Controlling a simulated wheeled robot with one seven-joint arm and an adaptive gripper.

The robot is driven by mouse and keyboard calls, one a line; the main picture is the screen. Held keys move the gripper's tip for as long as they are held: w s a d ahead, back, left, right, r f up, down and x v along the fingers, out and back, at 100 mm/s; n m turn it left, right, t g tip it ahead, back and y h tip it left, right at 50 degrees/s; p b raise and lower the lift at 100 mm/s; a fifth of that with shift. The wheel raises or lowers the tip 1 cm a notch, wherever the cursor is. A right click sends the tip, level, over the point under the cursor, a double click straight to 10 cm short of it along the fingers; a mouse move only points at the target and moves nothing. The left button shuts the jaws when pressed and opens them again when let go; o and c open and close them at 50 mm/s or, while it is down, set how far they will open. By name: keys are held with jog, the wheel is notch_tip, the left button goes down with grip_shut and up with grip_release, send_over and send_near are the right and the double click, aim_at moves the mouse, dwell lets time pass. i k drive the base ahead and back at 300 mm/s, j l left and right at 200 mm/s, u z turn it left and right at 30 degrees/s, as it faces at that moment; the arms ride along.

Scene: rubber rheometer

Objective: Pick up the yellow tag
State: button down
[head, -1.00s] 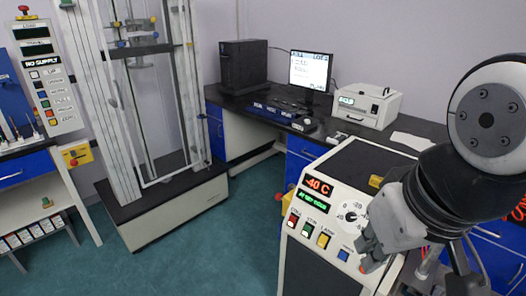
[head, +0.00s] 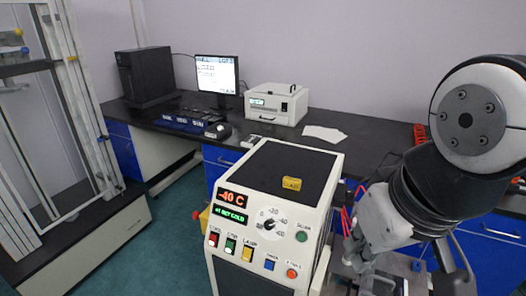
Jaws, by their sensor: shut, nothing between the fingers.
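A small yellow tag (head: 292,183) with dark lettering lies on the black top of the white cold-test machine (head: 258,190), near the middle of that top. My gripper (head: 359,258) hangs at the end of my arm to the right of the machine in the picture, lower than the tag and apart from it. It looks shut and empty. Its fingertips are small and partly confused with the metal parts behind them.
The machine's front has a "-40 C" display, a dial (head: 269,224) and several coloured buttons. Behind it, a dark bench holds a monitor (head: 217,74), a white instrument (head: 276,104) and paper (head: 324,134). A tall frame machine (head: 60,110) stands left.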

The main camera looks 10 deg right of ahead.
aim_at(294, 183)
jog(key=z, duration=0.15)
jog(key=i+j, duration=0.35)
jog(key=j, duration=0.15)
jog(key=i+j, duration=0.35)
jog(key=j, duration=0.15)
